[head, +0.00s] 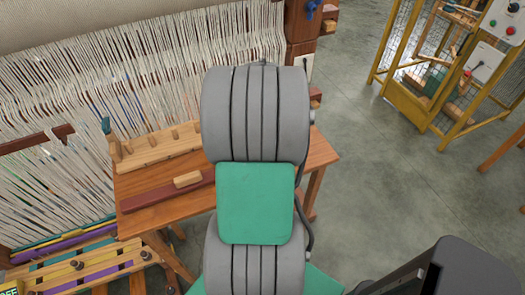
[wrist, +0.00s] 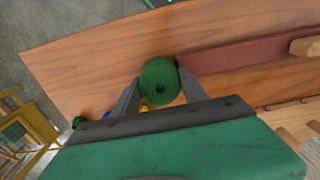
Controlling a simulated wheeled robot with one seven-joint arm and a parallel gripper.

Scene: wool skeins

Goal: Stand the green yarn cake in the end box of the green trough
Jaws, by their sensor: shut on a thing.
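The green yarn cake (wrist: 161,81) shows end-on in the wrist view as a round green disc with a dark centre hole. My gripper (wrist: 158,88) is shut on it, with a dark finger at each side. The cake is over the wooden table, close to the left end of a dark red bar or trough (wrist: 235,56). I cannot tell whether it touches the table. In the head view my arm hides the gripper and the cake. I cannot make out a green trough in either view.
The wooden table (head: 318,153) carries the dark red piece (head: 150,199) with a small wooden block (head: 187,180) on it, and a pegged wooden rack (head: 160,147) behind. A loom with white warp (head: 60,110) stands behind. A yellow frame (head: 405,100) stands right, past open floor.

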